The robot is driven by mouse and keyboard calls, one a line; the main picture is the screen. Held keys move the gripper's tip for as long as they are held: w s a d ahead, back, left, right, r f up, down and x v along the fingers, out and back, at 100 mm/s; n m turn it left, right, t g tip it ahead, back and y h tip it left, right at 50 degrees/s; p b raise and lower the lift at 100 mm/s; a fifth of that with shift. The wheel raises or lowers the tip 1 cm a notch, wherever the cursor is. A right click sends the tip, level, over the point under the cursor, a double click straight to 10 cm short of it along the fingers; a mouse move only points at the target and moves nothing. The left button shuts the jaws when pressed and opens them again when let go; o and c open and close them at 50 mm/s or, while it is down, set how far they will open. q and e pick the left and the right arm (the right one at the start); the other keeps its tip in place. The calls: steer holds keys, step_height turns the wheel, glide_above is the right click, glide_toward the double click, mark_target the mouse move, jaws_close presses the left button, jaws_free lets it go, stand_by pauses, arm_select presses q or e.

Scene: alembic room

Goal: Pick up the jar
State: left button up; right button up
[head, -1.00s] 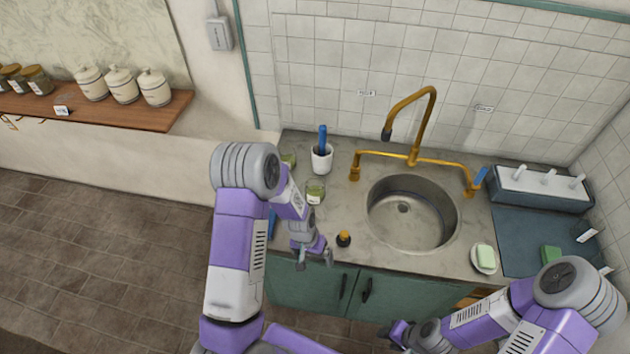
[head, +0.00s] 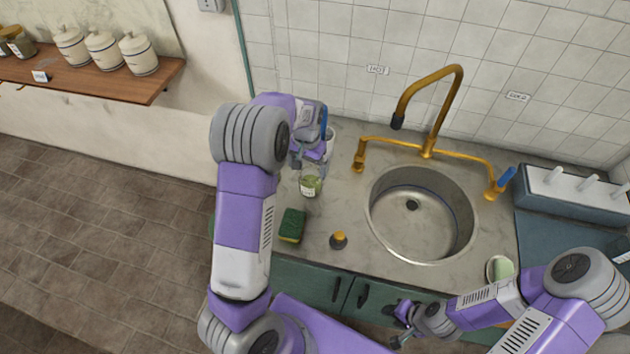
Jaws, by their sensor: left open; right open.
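A small glass jar (head: 311,186) with green contents and a pale label stands on the counter, left of the sink. My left gripper (head: 308,163) is open, pointing down just above and behind the jar in the picture. It covers part of the jar's top, and I cannot tell whether it touches the jar. Nothing shows between its fingers. My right gripper (head: 398,328) is open and empty in front of the cabinet doors, below the counter's front edge.
A white cup (head: 329,140) with a blue-handled brush is partly hidden behind my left gripper. The sink (head: 422,215) and brass tap (head: 430,125) are to the right.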

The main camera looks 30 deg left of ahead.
mark_target(309, 171)
arm_select(q)
steer(key=shift+w+f, duration=0.3)
steer(key=shift+f, duration=0.2)
steer(key=shift+w+f, duration=0.25)
steer(key=shift+f, duration=0.2)
steer(key=shift+s+f+b, duration=0.25)
steer(key=shift+f+b, duration=0.05)
steer(key=shift+f, duration=0.4)
step_height(309, 171, down, 6)
steer(key=shift+w+d+r, duration=0.15)
steer(key=shift+r, duration=0.1)
steer(key=shift+r, duration=0.1)
steer(key=c, duration=1.1)
